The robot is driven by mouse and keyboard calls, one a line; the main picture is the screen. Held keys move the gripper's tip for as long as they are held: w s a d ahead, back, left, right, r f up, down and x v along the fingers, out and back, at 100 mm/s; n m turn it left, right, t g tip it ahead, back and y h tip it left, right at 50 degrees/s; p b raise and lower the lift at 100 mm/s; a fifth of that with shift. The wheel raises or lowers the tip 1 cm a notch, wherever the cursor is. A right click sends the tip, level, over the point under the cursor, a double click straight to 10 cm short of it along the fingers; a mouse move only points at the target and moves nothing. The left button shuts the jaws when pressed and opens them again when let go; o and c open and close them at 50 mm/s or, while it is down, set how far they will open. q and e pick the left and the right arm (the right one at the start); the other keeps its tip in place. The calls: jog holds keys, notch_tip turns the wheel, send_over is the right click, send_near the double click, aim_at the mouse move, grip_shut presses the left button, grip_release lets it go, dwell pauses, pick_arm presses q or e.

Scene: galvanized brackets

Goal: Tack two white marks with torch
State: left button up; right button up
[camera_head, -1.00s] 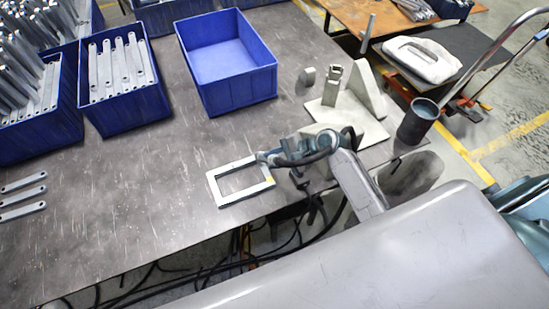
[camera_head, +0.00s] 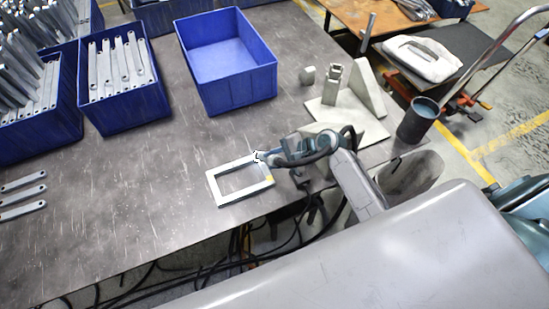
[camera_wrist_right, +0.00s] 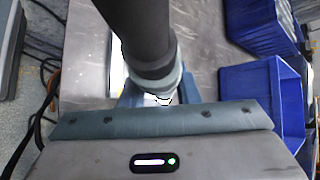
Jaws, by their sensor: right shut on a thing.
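A flat galvanized rectangular frame (camera_head: 216,189) lies on the table near its front edge. A small yellow patch shows on its right side; I cannot make out white marks on it. My right gripper (camera_head: 275,158) is at the frame's upper right corner, shut on the torch (camera_wrist_right: 146,35). In the right wrist view the torch's dark, thick body fills the top middle and hides the fingertips. A small bright white spot shows just below it, by the frame's corner. I cannot tell whether the torch tip touches the frame. My left gripper is not in view.
An empty blue bin (camera_head: 228,95) stands behind the frame. Blue bins of grey bars (camera_head: 121,101) stand at the left, with loose bars (camera_head: 22,195) in front. A pale fixture (camera_head: 345,115) and a dark cup (camera_head: 417,121) are at the right. Cables hang below the table edge.

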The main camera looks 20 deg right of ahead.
jog(key=shift+p, duration=0.3)
dwell(2.3)
notch_tip(320, 180, up, 3)
jog(key=p, duration=0.3)
jog(key=shift+r+p, duration=0.95)
jog(key=shift+r, duration=0.6)
jog(key=shift+f, duration=0.1)
